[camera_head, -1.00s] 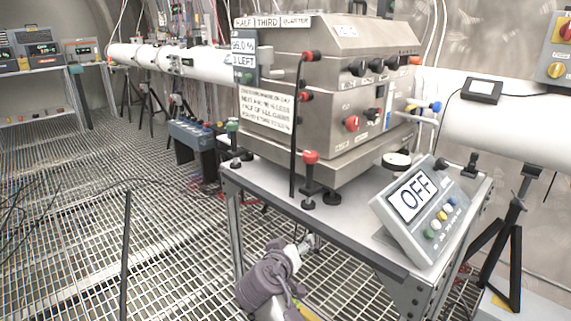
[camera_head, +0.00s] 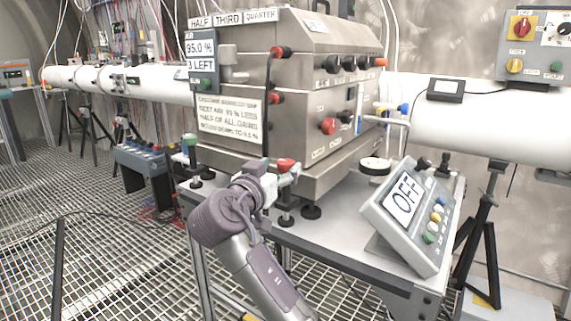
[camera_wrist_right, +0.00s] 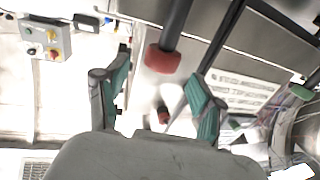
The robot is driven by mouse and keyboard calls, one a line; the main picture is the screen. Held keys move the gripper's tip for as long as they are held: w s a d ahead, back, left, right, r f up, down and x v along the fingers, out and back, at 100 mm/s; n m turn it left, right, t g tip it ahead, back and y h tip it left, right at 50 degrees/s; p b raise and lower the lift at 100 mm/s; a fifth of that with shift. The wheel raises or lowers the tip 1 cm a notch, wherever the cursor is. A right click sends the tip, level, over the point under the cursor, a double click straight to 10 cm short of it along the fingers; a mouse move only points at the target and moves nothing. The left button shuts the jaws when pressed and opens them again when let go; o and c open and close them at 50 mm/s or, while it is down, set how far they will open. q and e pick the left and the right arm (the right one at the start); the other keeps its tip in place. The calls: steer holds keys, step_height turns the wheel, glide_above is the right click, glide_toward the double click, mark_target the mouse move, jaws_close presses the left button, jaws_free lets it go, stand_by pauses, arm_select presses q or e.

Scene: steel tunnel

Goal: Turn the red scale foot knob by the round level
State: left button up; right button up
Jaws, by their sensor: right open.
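The red foot knob (camera_head: 286,164) sits on a dark post at the front corner of the steel box, above the table top. The right wrist view shows the red knob (camera_wrist_right: 165,60) at the end of a dark rod, between and slightly beyond my fingertips. My right gripper (camera_head: 283,175) is open at the knob, its fingers partly hiding the knob and post. In the right wrist view my open gripper (camera_wrist_right: 161,82) has a teal-padded finger on each side. I cannot tell whether either touches the knob. A white round disc with a dark rim (camera_head: 375,164), perhaps the round level, lies right of the knob.
The tilted display reading OFF (camera_head: 408,210) stands at the table's right. A green knob (camera_head: 189,140) is at the box's left foot. The steel box (camera_head: 310,100) rises just behind my gripper. Open grating floor (camera_head: 110,240) lies to the left.

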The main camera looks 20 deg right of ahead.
mark_target(282, 166)
steer(key=shift+x, duration=2.05)
steer(key=c, duration=1.2)
